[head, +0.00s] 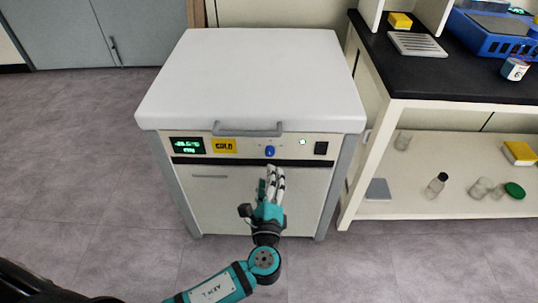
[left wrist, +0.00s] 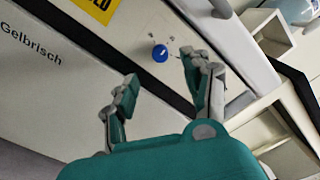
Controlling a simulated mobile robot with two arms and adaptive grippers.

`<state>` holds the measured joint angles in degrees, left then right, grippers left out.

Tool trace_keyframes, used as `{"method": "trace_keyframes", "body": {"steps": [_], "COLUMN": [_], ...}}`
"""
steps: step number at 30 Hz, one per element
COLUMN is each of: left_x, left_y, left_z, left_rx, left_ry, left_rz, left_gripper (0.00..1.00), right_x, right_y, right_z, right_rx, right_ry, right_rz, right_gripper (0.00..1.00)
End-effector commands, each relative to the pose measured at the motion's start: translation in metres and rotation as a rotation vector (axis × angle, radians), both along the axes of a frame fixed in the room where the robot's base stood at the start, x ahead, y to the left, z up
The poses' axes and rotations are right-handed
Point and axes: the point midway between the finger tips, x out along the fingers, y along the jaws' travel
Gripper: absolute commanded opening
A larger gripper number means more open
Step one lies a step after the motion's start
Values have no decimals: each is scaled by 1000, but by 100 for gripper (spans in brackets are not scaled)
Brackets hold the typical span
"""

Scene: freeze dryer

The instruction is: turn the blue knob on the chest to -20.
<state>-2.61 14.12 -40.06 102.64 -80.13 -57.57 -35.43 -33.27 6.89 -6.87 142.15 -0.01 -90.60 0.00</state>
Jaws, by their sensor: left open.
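The blue knob (head: 270,151) is on the front panel of the white chest (head: 250,75), below the grey lid handle (head: 248,131). It shows in the left wrist view as a blue disc (left wrist: 160,53) with small marks around it. My left gripper (head: 272,172) is just below the knob in the head view, pointing at the chest front. In the left wrist view my open fingers (left wrist: 160,76) stand on either side of a gap, with the knob beyond their tips. A space seems to separate them from the knob. My right gripper is not in view.
A green-lit display (head: 189,146), digits hard to read, and a yellow "COLD" label (head: 225,145) sit left of the knob. A dark switch (head: 321,148) is at right. A black-topped bench (head: 460,75) with glassware below stands beside the chest. Floor to the left is clear.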

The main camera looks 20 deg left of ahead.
Motion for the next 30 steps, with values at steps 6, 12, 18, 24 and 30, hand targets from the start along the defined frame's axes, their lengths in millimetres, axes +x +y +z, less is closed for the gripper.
{"method": "trace_keyframes", "body": {"steps": [6, 12, 18, 24, 30], "left_x": [47, 77, 90, 91, 91], "left_y": [14, 22, 26, 26, 26], "left_z": [0, -1, -1, -1, -1], "left_rx": [2, 1, 0, -2, -2], "left_ry": [-2, 0, 1, 2, 2], "left_rz": [1, 0, 0, -1, 0], "left_gripper": [49, 49, 49, 49, 34], "right_x": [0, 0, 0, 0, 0], "right_y": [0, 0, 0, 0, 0], "right_z": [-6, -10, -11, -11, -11], "right_rx": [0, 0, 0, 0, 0], "right_ry": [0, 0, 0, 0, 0], "right_rz": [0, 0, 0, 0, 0], "right_gripper": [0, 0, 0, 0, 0]}}
